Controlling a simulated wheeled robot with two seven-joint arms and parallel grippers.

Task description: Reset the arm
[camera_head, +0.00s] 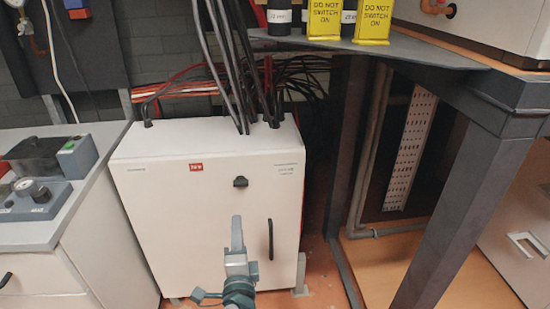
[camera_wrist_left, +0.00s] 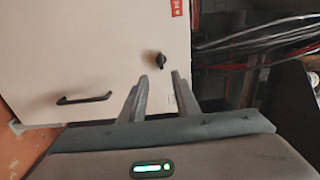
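My left gripper (camera_head: 237,222) is in front of the white cabinet (camera_head: 150,200), below the black knob (camera_head: 240,182) and left of the black door handle (camera_head: 270,239). In the left wrist view the two grey fingers of the gripper (camera_wrist_left: 159,76) are apart with nothing between them. The knob (camera_wrist_left: 154,60) shows just past the fingertips and appears clear of them; the exact gap is hard to tell. The handle (camera_wrist_left: 84,98) lies to the left there. My right gripper is not in view.
A grey counter (camera_head: 50,232) with a blue instrument (camera_head: 35,198) stands at the left. Black cables (camera_head: 232,70) rise from the cabinet's top. A dark metal table (camera_head: 450,180) stands at the right, with yellow "DO NOT SWITCH ON" signs (camera_head: 373,20) on it.

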